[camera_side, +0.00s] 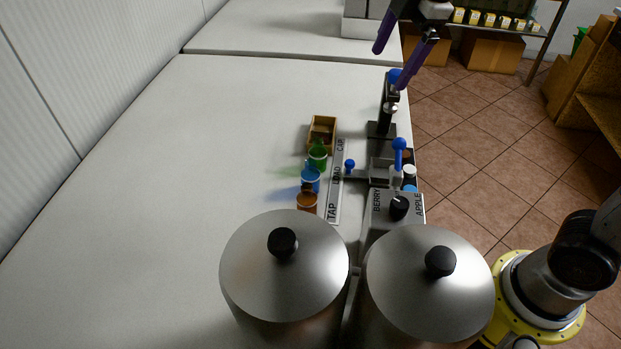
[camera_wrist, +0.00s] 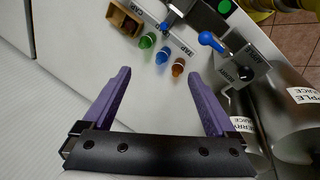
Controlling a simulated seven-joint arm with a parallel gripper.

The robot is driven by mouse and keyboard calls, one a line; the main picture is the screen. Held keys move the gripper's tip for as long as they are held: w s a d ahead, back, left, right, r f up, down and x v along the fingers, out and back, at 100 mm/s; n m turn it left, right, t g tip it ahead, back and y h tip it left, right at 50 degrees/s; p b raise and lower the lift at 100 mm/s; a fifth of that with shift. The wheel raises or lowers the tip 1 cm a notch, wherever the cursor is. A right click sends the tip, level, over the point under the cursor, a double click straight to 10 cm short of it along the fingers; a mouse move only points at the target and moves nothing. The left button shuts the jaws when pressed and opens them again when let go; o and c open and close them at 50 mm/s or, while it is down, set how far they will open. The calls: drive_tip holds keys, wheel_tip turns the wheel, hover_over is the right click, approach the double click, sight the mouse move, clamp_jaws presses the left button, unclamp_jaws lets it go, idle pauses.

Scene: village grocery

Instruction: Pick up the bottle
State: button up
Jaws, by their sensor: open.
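Three small tinted see-through containers stand in a row on the white counter: green (camera_side: 317,160), blue (camera_side: 311,181) and orange (camera_side: 307,201). I cannot tell for sure which is the bottle. The wrist view shows the same green (camera_wrist: 147,41), blue (camera_wrist: 162,57) and orange (camera_wrist: 179,67) ones beyond my fingertips, the blue near the middle of the gap. My gripper (camera_wrist: 159,75) is open and empty, its purple fingers spread. In the side view my gripper (camera_side: 391,69) is at the top, above the counter's right edge, apart from the containers.
A labelled strip (camera_side: 336,190) marked CAP, LOAD and TAP runs beside the containers. A wooden box (camera_side: 322,132) stands behind them. The counter's left is clear.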

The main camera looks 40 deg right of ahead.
drive_tip(key=w+a+f+n+g, duration=0.1)
drive_tip(key=w+a+f, duration=0.2)
drive_tip(key=f, duration=0.2)
drive_tip(key=w+a+f+n+g, duration=0.1)
drive_tip(key=w+a+f, duration=0.1)
drive_tip(key=w+f, duration=0.2)
drive_tip(key=w+a+f+n+g, duration=0.1)
drive_tip(key=w+a+f, duration=0.2)
drive_tip(key=f, duration=0.5)
drive_tip(key=shift+w+a+n+g, duration=0.15)
drive_tip(key=shift+a+n+g, duration=0.15)
drive_tip(key=shift+a, duration=0.05)
hover_over(310, 174)
drive_tip(key=w+d, duration=0.1)
wheel_tip(310, 174, down, 7)
drive_tip(key=shift+a+f, duration=0.1)
drive_tip(key=shift+f, duration=3.1)
clamp_jaws()
